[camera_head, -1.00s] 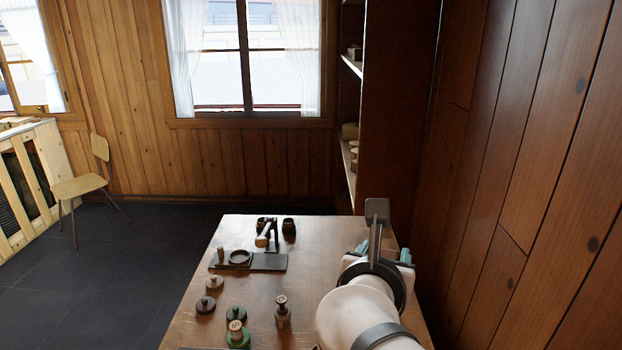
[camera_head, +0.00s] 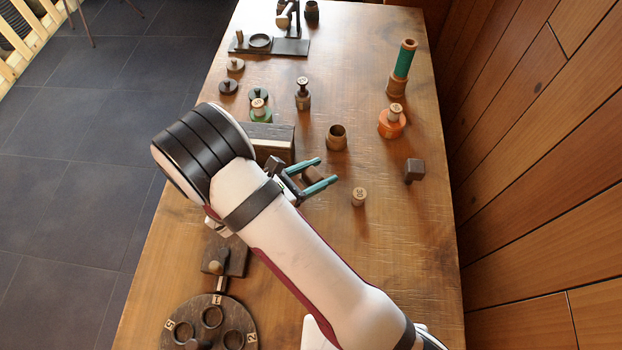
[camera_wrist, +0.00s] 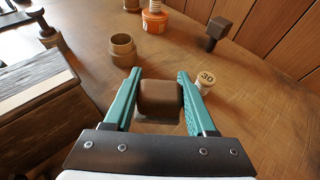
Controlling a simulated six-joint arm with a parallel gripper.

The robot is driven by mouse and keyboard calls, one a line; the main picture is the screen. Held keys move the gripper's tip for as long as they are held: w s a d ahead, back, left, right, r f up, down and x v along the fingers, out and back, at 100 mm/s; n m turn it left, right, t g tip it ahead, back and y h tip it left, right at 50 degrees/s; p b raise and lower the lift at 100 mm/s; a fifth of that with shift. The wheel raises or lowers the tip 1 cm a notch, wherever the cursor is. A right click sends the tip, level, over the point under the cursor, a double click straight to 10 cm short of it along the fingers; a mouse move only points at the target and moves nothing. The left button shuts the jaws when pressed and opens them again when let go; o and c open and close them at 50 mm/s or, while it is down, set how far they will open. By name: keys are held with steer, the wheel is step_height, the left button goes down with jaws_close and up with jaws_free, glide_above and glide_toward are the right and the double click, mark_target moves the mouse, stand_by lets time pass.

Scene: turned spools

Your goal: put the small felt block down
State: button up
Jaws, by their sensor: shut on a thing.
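The small felt block (camera_wrist: 160,97) is a brown, rounded-edged block between the teal fingers of my gripper (camera_wrist: 160,73) in the wrist view. The gripper is shut on it. In the head view my gripper (camera_head: 327,171) is over the middle of the table, and the block (camera_head: 311,174) shows partly between the fingers. A dark patch lies on the wood below the block in the wrist view. I cannot tell whether its underside touches the table.
A round piece marked 30 (camera_head: 359,198) stands just right of the fingers. A brown cup (camera_head: 336,139) is behind, a dark box (camera_head: 272,142) to the left, a dark block-headed piece (camera_head: 414,171) farther right. Bare wood (camera_head: 400,240) lies at the front right.

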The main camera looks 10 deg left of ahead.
mark_target(312, 182)
steer(key=f, duration=0.2)
steer(key=a+f, duration=0.1)
steer(key=f, duration=0.1)
steer(key=shift+w+a, duration=0.1)
steer(key=shift+a, duration=0.1)
steer(key=shift+f, duration=0.4)
steer(key=o, duration=1.4)
steer(key=shift+c, duration=0.2)
